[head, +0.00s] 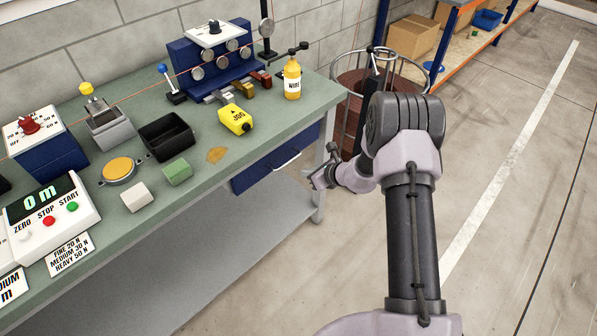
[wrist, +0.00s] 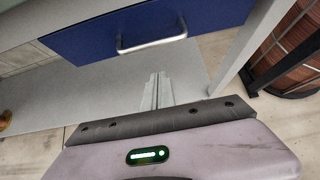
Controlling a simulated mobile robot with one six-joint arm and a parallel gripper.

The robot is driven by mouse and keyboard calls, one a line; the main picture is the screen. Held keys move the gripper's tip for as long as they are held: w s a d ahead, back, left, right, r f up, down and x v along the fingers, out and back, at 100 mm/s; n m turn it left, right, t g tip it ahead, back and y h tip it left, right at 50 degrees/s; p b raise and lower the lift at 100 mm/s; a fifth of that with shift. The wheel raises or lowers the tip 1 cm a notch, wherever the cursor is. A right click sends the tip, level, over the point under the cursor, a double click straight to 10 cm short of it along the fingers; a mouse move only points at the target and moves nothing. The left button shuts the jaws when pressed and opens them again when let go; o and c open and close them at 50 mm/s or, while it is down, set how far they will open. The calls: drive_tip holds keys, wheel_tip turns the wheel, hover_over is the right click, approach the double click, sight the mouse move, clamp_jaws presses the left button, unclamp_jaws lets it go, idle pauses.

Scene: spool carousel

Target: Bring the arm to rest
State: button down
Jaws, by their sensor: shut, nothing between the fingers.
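My gripper (head: 321,180) is at the front right of the green-topped bench (head: 255,140), below the level of its top and beside its right leg. In the wrist view my gripper (wrist: 157,80) shows its two fingers together, with nothing between them. A blue drawer (wrist: 120,28) with a silver handle is beyond the fingertips, and a grey lower shelf (wrist: 100,90) lies behind them. I cannot tell the exact gap to the bench leg. My arm stands over open floor to the right of the bench.
A yellow WIRE bottle (head: 292,78) and a yellow JOG pendant (head: 236,119) are on the bench near its right end. A wire cage with a brown spool (head: 352,85) stands behind my arm. An orange-and-blue rack (head: 455,50) is at the back. The floor at right is clear.

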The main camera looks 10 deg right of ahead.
drive_tip(key=p+v, duration=0.2)
drive_tip(key=v, duration=0.7)
drive_tip(key=s+a+r+n+g+y, duration=0.1)
drive_tip(key=a+r+n, duration=0.2)
drive_tip(key=r, duration=0.4)
drive_tip(key=s+a+r+n+y, duration=0.1)
drive_tip(key=a+r+n, duration=0.2)
drive_tip(key=r, duration=0.4)
drive_tip(key=s+a+r+n+g, duration=0.1)
drive_tip(key=s+a+r+n, duration=0.25)
drive_tip(key=s+r, duration=0.25)
drive_tip(key=s+a+r+n+g, duration=0.1)
drive_tip(key=s+a+r+n, duration=0.1)
drive_tip(key=s+r+n, duration=0.35)
drive_tip(key=s+d+r+n+h, duration=0.2)
drive_tip(key=s+r+n+h, duration=0.1)
drive_tip(key=s, duration=0.6)
drive_tip(key=s+d+r+n+h, duration=0.2)
drive_tip(key=s+n, duration=0.4)
drive_tip(key=s, duration=0.3)
drive_tip(key=shift+s+d+r+t+h, duration=0.3)
drive_tip(key=shift+d+r+t+h, duration=0.1)
drive_tip(key=shift+d, duration=0.2)
